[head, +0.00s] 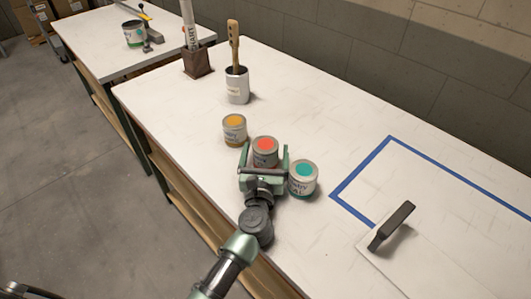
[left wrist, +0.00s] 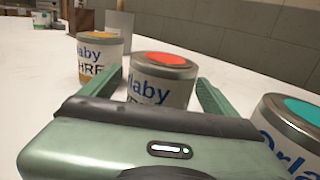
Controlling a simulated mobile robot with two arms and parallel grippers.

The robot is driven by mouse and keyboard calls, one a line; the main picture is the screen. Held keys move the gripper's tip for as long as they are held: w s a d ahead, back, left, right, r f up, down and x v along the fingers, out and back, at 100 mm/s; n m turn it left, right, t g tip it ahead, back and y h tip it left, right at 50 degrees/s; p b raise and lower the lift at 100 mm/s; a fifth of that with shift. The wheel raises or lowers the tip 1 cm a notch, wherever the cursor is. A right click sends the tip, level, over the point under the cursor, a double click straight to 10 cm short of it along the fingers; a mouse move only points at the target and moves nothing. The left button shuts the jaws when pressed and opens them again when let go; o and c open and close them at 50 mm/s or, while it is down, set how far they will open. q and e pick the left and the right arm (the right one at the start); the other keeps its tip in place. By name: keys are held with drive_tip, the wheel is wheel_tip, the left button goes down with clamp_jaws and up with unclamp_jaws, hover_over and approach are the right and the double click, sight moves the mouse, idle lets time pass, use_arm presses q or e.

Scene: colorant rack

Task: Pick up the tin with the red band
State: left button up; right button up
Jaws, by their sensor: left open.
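The tin with the red top (head: 265,148) stands upright on the white table, between an orange-topped tin (head: 234,129) and a teal-topped tin (head: 302,178). My left gripper (head: 264,160) is open, with one finger on each side of the red-topped tin. In the left wrist view the red-topped tin (left wrist: 160,80) stands between the green fingers (left wrist: 158,92); contact cannot be told. The orange-topped tin (left wrist: 98,58) is at left there, the teal-topped tin (left wrist: 290,135) close at right. The lower part of the red-topped tin is hidden by the gripper. My right gripper is not in view.
A white pot with a wooden-handled brush (head: 237,86) and a brown block holder (head: 197,63) stand farther back. Blue tape (head: 357,171) marks an area at right, with a dark-handled flat tool (head: 391,226). Another tin (head: 134,34) stands on the far table.

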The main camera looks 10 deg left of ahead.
use_arm(q)
drive_tip(key=c, duration=1.6)
drive_tip(key=shift+r, duration=0.1)
